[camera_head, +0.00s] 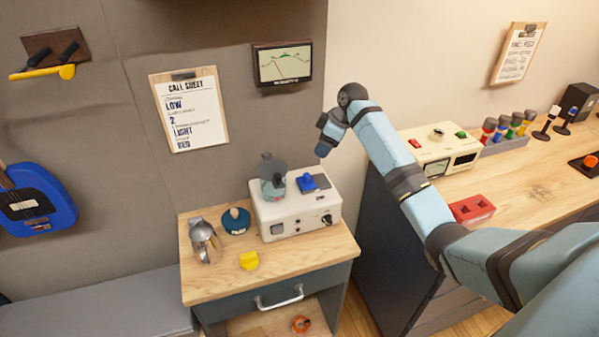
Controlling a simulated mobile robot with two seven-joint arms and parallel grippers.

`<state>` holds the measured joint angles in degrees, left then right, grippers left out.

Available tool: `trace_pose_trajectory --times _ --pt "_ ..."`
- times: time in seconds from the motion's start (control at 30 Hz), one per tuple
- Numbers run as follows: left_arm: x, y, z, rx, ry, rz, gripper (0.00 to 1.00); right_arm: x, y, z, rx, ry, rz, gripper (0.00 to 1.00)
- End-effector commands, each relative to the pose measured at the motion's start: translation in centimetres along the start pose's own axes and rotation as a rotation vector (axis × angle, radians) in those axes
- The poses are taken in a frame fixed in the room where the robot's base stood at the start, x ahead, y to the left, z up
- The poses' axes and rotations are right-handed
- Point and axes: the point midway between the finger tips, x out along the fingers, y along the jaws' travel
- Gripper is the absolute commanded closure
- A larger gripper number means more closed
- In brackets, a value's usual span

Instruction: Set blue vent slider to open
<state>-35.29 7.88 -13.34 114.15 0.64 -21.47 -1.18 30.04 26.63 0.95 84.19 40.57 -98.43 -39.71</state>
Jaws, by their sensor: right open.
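A blue slider knob (307,181) stands on a dark blue plate on top of a white box (290,226), which I take to be the vent slider. How far along its travel it sits is too small to tell. The box stands on a small wooden-topped cabinet (205,287). My right gripper (323,150) is open, above and slightly right of the knob in the picture, apart from it. Its fingers are small and partly turned away. My left gripper is out of view.
A grey-lidded glass pot (272,178) stands on the box, left of the slider. A metal jug (205,243), a dark teal round item (236,221) and a yellow block (249,261) are on the cabinet's left. A long bench (520,185) lies to the right, behind my arm.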

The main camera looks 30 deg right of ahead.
Motion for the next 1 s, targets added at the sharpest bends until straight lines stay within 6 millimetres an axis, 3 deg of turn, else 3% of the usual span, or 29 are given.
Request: trace_pose_trajectory --times 0.5,0.7,1.0 --pt "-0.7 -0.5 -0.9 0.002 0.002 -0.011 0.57 10.2 -0.2 0.0 0.002 -0.001 -0.002 0.50" --pt "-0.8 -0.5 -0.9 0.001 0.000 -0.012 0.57 12.2 -0.1 0.0 0.002 0.000 0.001 0.50" --pt "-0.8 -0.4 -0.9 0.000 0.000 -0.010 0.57 12.7 -0.1 0.0 0.001 0.000 0.002 0.50"
